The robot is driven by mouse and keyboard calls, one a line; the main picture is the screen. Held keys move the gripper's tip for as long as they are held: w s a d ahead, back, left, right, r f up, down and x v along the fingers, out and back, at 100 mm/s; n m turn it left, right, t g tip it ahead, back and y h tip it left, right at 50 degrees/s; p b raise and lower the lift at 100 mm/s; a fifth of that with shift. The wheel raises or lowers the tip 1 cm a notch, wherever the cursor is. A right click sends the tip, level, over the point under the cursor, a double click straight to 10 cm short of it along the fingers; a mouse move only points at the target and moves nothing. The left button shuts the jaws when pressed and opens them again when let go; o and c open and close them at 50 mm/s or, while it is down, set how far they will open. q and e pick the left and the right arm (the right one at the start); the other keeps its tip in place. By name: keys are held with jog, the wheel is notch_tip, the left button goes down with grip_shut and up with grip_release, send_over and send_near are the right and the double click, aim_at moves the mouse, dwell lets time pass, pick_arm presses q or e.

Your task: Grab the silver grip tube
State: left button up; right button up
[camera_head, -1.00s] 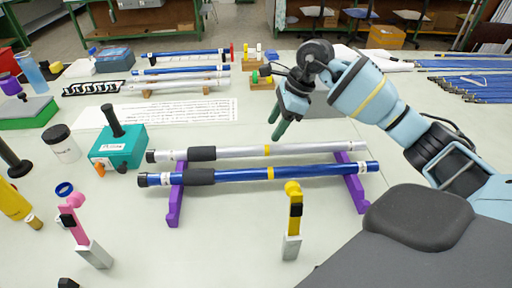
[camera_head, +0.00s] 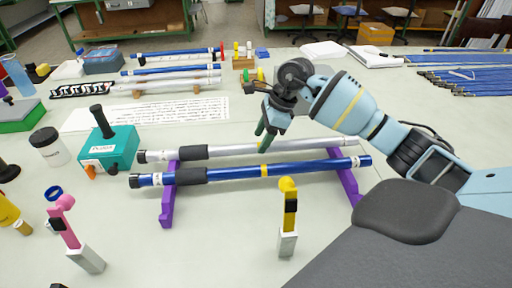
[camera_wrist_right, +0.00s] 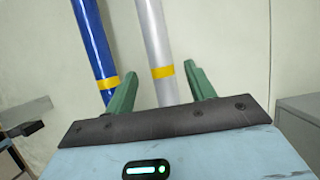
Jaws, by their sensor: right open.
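The silver grip tube (camera_head: 310,145) lies across two purple supports, with a dark grip sleeve toward its left end and a yellow band near the middle. My right gripper (camera_head: 265,141) is open, pointing down at the tube near its middle. In the right wrist view, the silver tube (camera_wrist_right: 155,40) runs between the two green fingers (camera_wrist_right: 160,70), apart from both. Its yellow band shows between the fingertips. A similar blue tube (camera_head: 320,167) lies parallel on the near side; it also shows left of the fingers in the wrist view (camera_wrist_right: 95,45). My left gripper is out of view.
A yellow-topped upright tool (camera_head: 288,215) and a pink one (camera_head: 70,228) stand in front of the supports. A teal box (camera_head: 112,148) with a black handle stands left of the tubes. A printed sheet (camera_head: 150,113) lies behind. More tubes lie at the back.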

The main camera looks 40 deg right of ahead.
aim_at(258, 144)
jog(key=x, duration=0.3)
jog(key=shift+w+f, duration=0.1)
jog(key=shift+f, duration=0.1)
jog(key=shift+c, duration=0.4)
jog(key=c, duration=1)
notch_tip(258, 144, up, 10)
jog(key=shift+r, duration=0.1)
